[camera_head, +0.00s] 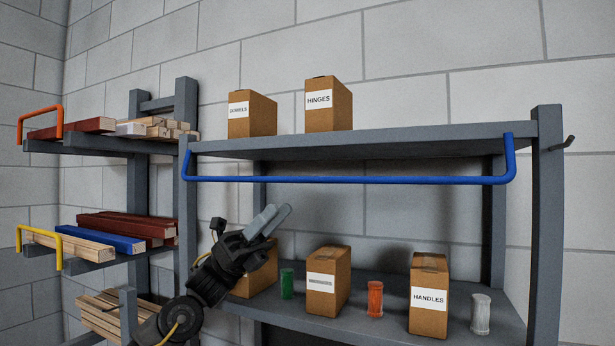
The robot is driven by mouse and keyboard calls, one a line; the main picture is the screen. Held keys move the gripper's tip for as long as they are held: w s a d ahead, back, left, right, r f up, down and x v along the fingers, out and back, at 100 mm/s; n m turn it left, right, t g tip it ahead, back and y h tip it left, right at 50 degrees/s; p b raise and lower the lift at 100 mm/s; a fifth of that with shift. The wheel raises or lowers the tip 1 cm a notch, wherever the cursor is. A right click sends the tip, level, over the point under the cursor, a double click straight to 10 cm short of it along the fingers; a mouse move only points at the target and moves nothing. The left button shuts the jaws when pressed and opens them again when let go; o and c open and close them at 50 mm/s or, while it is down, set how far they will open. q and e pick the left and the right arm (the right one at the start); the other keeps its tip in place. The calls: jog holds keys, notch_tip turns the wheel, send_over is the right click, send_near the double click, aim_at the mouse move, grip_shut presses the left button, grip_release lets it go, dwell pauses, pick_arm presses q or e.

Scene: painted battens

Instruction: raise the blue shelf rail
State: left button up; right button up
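The blue shelf rail (350,180) is a long bar with bent ends. It runs across the front of the upper grey shelf (380,143), hanging a little below its front edge, with its ends up against the shelf's two sides. My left gripper (278,208) is below the rail, toward its left part, pointing up and to the right. Its two light grey fingers lie close together and look apart from the rail; I cannot tell whether they are open or shut. My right gripper is not in view.
A dowels box (253,114) and a hinges box (329,105) stand on the upper shelf. Below are cartons, including a handles box (429,297), and green, orange and white jars. A rack at left holds battens, with an orange rail (41,112) and a yellow rail (38,234).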

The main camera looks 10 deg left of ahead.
aim_at(311, 180)
pick_arm(q)
jog(key=p+x, duration=0.4)
jog(key=x, duration=0.5)
jog(key=shift+w+d, duration=0.15)
jog(key=shift+d+r, duration=0.1)
jog(key=shift+d, duration=0.1)
grip_shut()
